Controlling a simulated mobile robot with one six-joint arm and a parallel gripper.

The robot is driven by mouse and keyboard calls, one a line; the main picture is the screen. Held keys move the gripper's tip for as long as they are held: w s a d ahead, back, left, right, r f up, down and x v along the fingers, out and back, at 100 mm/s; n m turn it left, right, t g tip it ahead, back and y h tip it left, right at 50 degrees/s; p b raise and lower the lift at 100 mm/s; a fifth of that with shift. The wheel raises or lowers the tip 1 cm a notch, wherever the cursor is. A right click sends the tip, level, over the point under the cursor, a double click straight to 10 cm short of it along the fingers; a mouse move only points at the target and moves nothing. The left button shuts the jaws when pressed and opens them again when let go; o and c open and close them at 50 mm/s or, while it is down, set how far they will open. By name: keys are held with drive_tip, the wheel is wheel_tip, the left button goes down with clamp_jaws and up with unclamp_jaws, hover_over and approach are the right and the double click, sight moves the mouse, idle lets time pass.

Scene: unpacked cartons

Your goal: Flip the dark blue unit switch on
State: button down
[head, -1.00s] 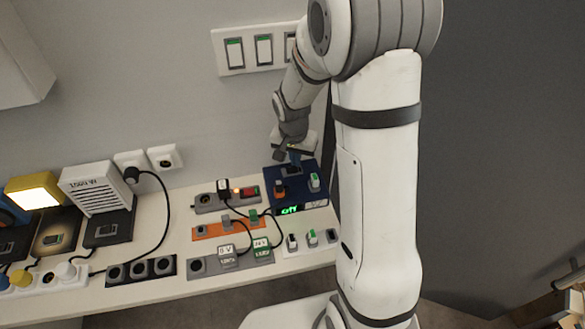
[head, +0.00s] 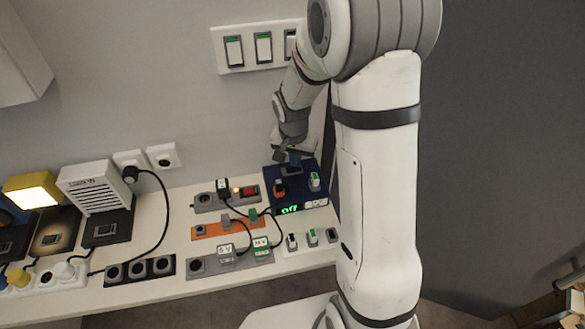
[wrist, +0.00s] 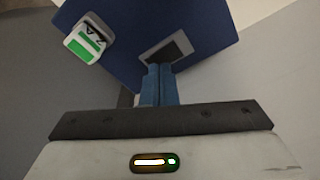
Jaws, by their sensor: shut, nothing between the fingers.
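The dark blue unit (head: 310,198) stands at the right end of the white bench, and its front display (head: 289,209) reads "off" in green. My gripper (head: 294,167) points down over the unit's back part. In the wrist view the unit's blue top (wrist: 210,28) fills the upper middle. The shut blue fingers (wrist: 160,72) are empty, with their tips at the near edge of the grey-framed dark switch (wrist: 170,50). I cannot tell whether they touch it. The fingers hide part of the switch.
A white plug with a green label (head: 314,181) and an orange-black plug (head: 279,188) stand on the unit. A grey strip with a lit red switch (head: 250,191) is to its left. Cabled orange (head: 208,231) and grey (head: 200,265) strips lie nearby. Wall switches (head: 263,48) are above.

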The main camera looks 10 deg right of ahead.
drive_tip(key=shift+f+b, duration=0.45)
drive_tip(key=shift+f, duration=0.1)
drive_tip(key=shift+r, duration=0.1)
drive_tip(key=shift+r+p, duration=2.15)
drive_tip(key=shift+r, duration=1.3)
drive_tip(key=s+r+n, duration=0.3)
drive_tip(key=s+r, duration=0.4)
drive_tip(key=s, duration=0.3)
drive_tip(key=s+r+n+t, duration=0.1)
drive_tip(key=s+r+n, duration=0.2)
drive_tip(key=s+r, duration=0.4)
drive_tip(key=s, duration=0.4)
drive_tip(key=shift+s+d+r+y, duration=0.15)
drive_tip(key=shift+r+y, duration=0.05)
drive_tip(key=shift+y, duration=0.2)
